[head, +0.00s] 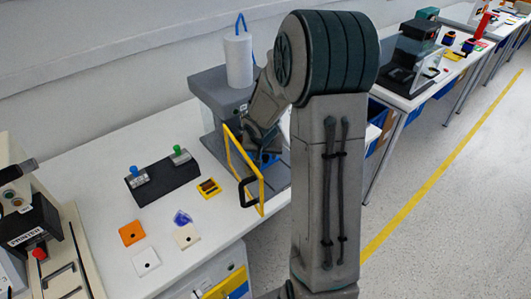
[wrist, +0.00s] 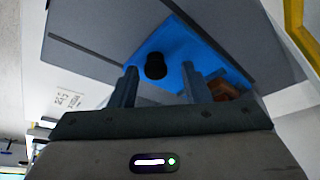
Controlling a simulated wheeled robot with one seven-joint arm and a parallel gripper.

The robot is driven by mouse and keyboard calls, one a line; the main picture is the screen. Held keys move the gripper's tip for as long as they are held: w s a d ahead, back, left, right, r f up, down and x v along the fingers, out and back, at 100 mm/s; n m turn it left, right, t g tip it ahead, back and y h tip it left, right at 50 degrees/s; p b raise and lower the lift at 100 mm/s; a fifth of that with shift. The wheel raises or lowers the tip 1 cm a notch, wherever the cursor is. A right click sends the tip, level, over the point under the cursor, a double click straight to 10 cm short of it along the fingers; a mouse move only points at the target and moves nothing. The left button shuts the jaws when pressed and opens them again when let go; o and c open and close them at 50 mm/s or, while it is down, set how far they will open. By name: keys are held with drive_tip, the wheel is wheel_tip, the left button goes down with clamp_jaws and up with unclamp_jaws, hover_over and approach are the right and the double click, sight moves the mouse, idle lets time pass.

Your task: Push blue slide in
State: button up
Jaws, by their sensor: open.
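The blue slide (wrist: 178,50) is a flat blue plate with a round black knob (wrist: 155,66), set in a grey machine. In the wrist view my gripper (wrist: 160,71) is open. The black knob appears between the two fingertips, with a gap on each side. I cannot tell how far the fingers are from the slide. In the head view a bit of the blue slide (head: 268,159) shows low in the grey machine (head: 215,92), below my gripper, whose fingers are mostly hidden by the arm and the door frame.
A yellow-framed door (head: 243,168) with a black handle stands open in front of the machine, close to my wrist. A white cylinder (head: 238,60) stands on top. A black block (head: 163,183) with blue and green knobs and several small plates lie left on the table.

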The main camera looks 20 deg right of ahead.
wheel_tip(320, 180, up, 5)
drive_tip(key=shift+f+p, duration=0.2)
drive_tip(key=shift+p, duration=0.25)
drive_tip(key=s+d+r+p, duration=0.2)
drive_tip(key=s+d+r, duration=0.4)
drive_tip(key=s+d, duration=0.2)
drive_tip(key=shift+d+r, duration=0.2)
drive_tip(key=shift+d, duration=0.05)
drive_tip(key=shift+s, duration=0.1)
